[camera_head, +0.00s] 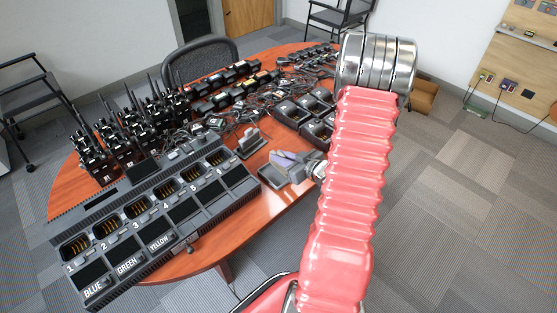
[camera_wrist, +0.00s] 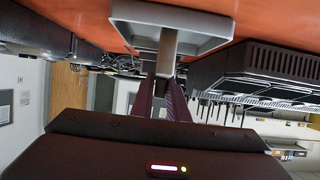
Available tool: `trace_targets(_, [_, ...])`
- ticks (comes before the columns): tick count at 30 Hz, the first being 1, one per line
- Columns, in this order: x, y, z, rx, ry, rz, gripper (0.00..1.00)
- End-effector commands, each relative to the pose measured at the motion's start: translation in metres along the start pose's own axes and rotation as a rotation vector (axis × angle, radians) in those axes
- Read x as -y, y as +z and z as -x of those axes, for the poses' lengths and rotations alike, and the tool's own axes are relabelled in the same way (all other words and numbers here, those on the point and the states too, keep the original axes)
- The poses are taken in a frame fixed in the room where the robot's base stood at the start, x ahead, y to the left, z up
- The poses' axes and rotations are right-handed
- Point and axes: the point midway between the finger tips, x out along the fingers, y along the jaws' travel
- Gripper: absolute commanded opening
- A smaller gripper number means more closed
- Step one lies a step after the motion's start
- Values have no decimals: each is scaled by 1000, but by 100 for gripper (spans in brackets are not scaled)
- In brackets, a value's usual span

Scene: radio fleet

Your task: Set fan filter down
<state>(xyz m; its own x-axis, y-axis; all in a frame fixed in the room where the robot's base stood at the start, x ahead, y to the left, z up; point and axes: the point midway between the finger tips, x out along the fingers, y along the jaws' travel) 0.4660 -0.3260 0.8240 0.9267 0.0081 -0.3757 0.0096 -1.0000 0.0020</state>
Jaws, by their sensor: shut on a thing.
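The fan filter appears to be the grey square, shallow frame (camera_head: 271,176) near the table's right front edge. In the wrist view, the same grey frame (camera_wrist: 140,19) is at top centre, with a tan upright part between my fingers. My gripper (camera_head: 290,158) is shut on it, its purplish fingers just above the frame; they also show in the wrist view (camera_wrist: 168,82). The frame looks very close to the orange-brown tabletop (camera_head: 235,207). I cannot tell whether it touches. My arm hides part of the table to the right.
A long multi-bay charger (camera_head: 150,215) stands close on the left. A similar small grey piece (camera_head: 251,142) lies just behind. Black chargers (camera_head: 297,112), cables and several radios (camera_head: 125,140) crowd the back. Some bare tabletop shows at the front edge.

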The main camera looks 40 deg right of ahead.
Motion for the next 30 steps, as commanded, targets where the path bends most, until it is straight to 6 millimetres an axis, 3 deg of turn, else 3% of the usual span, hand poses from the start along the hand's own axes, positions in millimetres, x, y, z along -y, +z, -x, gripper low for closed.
trace_targets(8, [3,9,-1,17,-4,-6,0])
trace_targets(9, [3,9,-1,17,-5,-6,17])
trace_targets(16, [2,7,-1,12,-4,-4,33])
trace_targets(25, [2,5,0,9,-2,-3,33])
trace_targets(30, [1,5,12,8,-1,-3,33])
